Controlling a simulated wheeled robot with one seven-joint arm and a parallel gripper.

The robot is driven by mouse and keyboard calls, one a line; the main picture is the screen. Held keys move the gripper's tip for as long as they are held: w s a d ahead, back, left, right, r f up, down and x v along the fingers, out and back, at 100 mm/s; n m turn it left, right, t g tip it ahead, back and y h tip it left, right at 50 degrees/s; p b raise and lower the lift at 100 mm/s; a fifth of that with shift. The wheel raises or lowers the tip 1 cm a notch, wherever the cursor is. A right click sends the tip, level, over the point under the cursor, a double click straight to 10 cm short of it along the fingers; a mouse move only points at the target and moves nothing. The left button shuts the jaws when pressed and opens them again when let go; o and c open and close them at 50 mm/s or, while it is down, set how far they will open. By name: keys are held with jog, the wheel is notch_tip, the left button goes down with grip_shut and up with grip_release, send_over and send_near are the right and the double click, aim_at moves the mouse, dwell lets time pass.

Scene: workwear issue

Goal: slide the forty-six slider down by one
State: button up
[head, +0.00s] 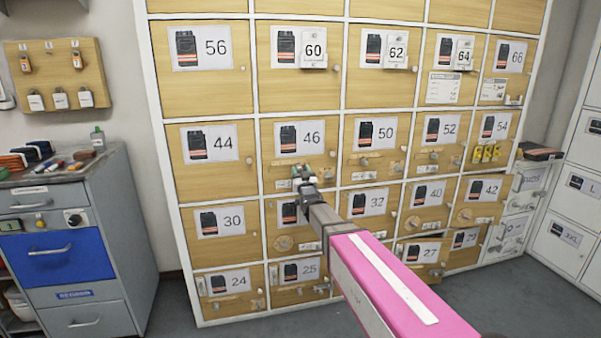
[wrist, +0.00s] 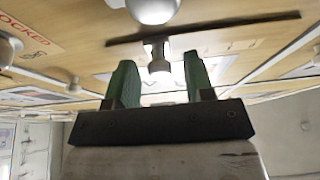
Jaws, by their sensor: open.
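The door marked 46 (head: 268,140) is wooden, with a label (head: 300,138) showing a garment picture and the number. My gripper (head: 303,172) is at the lower part of this door, just below the label, and covers much of the slider there. In the wrist view my gripper (wrist: 160,72) has two green fingers standing apart. A small pale knob (wrist: 157,52) on a stem shows between their tips, in front of a dark slot (wrist: 225,26). I cannot tell whether either finger touches it.
Doors 44 (head: 220,173) and 50 (head: 377,175) flank this one, with door 30 (head: 225,247) to the lower left. A rounded white knob (wrist: 153,9) is close above the fingers in the wrist view. A grey drawer cabinet (head: 105,200) stands at the left.

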jog(key=shift+w+r, duration=0.1)
jog(key=shift+w, duration=0.05)
grip_shut()
jog(key=shift+s+a, duration=0.2)
jog(key=shift+a, duration=0.5)
jog(key=shift+s+a, duration=0.15)
jog(key=shift+a, duration=0.5)
grip_release()
jog(key=shift+s+d, duration=0.1)
jog(key=shift+s, duration=0.05)
jog(key=v, duration=1)
jog(key=shift+s, duration=0.2)
